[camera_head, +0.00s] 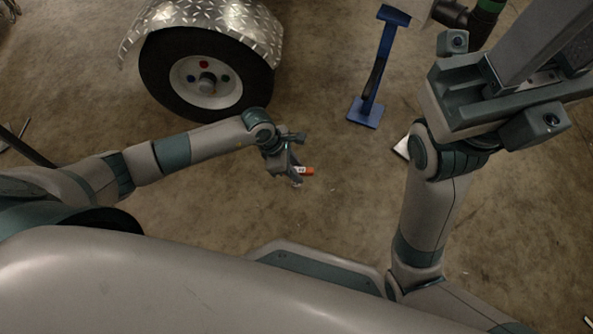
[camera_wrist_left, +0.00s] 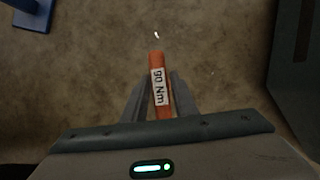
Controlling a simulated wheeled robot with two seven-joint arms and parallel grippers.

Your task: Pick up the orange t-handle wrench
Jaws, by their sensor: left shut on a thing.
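In the left wrist view the wrench (camera_wrist_left: 157,68) is an orange bar with a white label reading "90 Nm". It lies between the two grey fingers of my left gripper (camera_wrist_left: 160,95), which is shut on it. In the head view the left gripper (camera_head: 297,172) is in the middle of the picture, above the concrete floor. The rest of the wrench is hidden by the gripper. The right gripper cannot be made out; the right arm runs up the right side.
A trailer wheel (camera_head: 207,75) under a diamond-plate fender (camera_head: 240,18) stands at the upper left. A blue stand (camera_head: 378,70) is upright right of it. A white flat thing (camera_head: 403,148) lies partly behind my right arm. The floor around the left gripper is clear.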

